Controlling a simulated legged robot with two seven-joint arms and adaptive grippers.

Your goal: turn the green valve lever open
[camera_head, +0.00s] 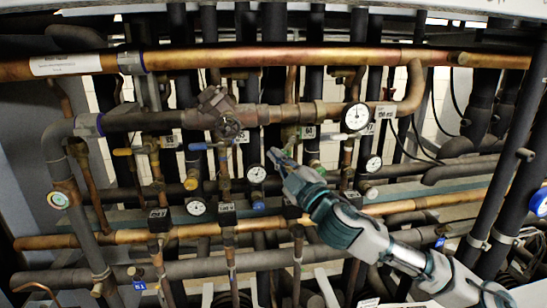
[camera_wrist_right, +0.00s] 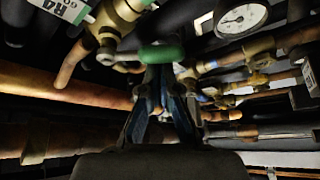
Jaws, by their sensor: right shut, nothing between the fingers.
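The green valve lever (camera_wrist_right: 162,52) shows in the right wrist view as a rounded green end, just beyond my fingertips, beside a brass valve body (camera_wrist_right: 118,18). My right gripper (camera_head: 276,157) reaches in from the lower right in the head view, its fingers pointing up and left at the pipes. In the right wrist view the gripper (camera_wrist_right: 160,76) is shut with nothing between its fingers. Its tips are close under the green lever; I cannot tell whether they touch it. In the head view I cannot clearly make out the lever near the fingers. My left gripper is not in view.
A large copper pipe (camera_head: 220,58) runs across the top and another copper pipe (camera_head: 100,239) runs lower down. A dark gauge-bearing rack surrounds my gripper. A white gauge (camera_head: 356,116) is at its upper right and another gauge (camera_head: 256,174) at its lower left. Room between pipes is tight.

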